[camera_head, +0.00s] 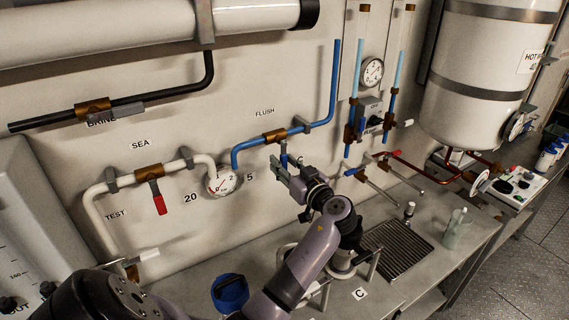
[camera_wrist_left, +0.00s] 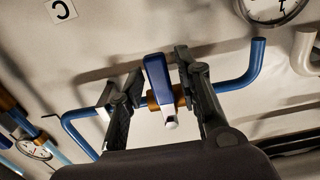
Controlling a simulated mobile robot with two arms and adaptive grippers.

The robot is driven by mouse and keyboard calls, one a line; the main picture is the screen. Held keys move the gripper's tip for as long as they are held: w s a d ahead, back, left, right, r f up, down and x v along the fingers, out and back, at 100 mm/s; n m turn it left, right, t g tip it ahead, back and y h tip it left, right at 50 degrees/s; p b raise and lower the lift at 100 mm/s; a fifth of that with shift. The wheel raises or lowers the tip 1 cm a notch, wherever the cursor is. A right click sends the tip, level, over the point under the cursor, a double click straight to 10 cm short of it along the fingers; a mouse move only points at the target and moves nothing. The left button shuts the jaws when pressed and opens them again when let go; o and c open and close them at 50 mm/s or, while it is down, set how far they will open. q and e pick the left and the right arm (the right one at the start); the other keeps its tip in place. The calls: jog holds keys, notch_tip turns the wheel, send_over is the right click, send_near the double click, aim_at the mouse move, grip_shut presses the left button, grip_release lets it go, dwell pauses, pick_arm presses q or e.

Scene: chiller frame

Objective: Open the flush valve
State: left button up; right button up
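The flush valve is a brass body (camera_head: 274,135) on the blue pipe below the FLUSH label. Its blue lever (camera_head: 284,153) points down, across the pipe. My left gripper (camera_head: 286,170) is at the lever and hides its lower part. In the left wrist view the blue lever (camera_wrist_left: 158,82) lies between the two dark fingers of my left gripper (camera_wrist_left: 155,92), with gaps on both sides. The fingers are open. The brass body (camera_wrist_left: 153,101) shows behind the lever. My right gripper is not in view.
The blue pipe (camera_head: 334,85) runs along the wall and turns up at right. A pressure gauge (camera_head: 222,181) and the sea valve's red lever (camera_head: 158,198) are to the left. A blue-topped item (camera_head: 230,292) and a drain grate (camera_head: 398,248) are on the bench below.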

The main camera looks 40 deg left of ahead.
pick_arm(q)
grip_shut()
jog(key=shift+a, duration=0.1)
dwell(0.5)
